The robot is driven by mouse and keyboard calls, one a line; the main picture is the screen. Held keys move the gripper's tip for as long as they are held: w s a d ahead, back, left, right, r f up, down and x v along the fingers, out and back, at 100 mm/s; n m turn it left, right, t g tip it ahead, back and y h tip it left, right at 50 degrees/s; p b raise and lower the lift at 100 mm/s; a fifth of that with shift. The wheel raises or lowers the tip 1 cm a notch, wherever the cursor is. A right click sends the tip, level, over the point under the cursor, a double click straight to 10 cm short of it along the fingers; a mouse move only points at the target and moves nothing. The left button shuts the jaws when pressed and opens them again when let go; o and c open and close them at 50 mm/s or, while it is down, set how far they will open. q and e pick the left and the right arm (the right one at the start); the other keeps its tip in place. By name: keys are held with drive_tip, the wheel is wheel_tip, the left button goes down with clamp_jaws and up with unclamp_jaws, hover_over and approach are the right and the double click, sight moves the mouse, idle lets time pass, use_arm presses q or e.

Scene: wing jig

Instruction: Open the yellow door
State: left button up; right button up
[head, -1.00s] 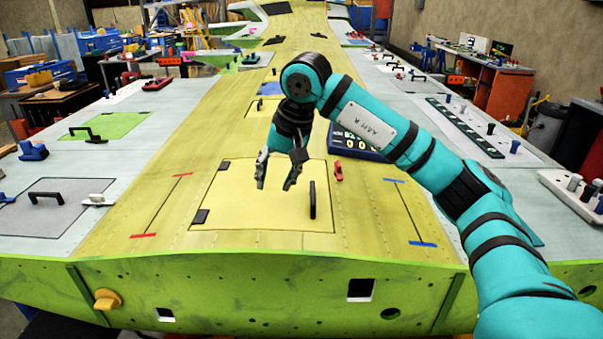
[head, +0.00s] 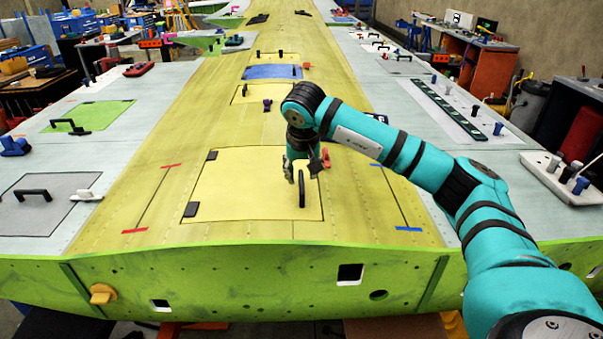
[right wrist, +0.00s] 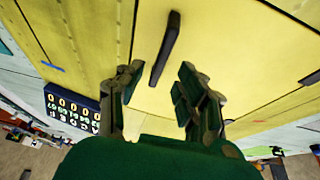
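The yellow door (head: 245,190) is a flat panel lying shut in the yellow wing skin, with black hinges on its left side. Its upright black handle (head: 302,190) stands near the right edge. My right gripper (head: 301,172) is over the door, just beyond the handle. In the right wrist view, the gripper (right wrist: 160,80) is open, and the handle (right wrist: 165,48) shows ahead of and between its fingers, with no visible contact. My left gripper is not in view.
A grey hatch with a black handle (head: 33,194) and a green hatch (head: 95,116) lie at left. A counter box (right wrist: 74,108) shows in the right wrist view. A red clamp (head: 325,158) stands beside the door. The door's left half is clear.

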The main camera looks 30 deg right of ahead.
sight(302, 181)
drive_tip(key=shift+p+x, duration=0.35)
drive_tip(key=shift+x, duration=1.4)
clamp_jaws()
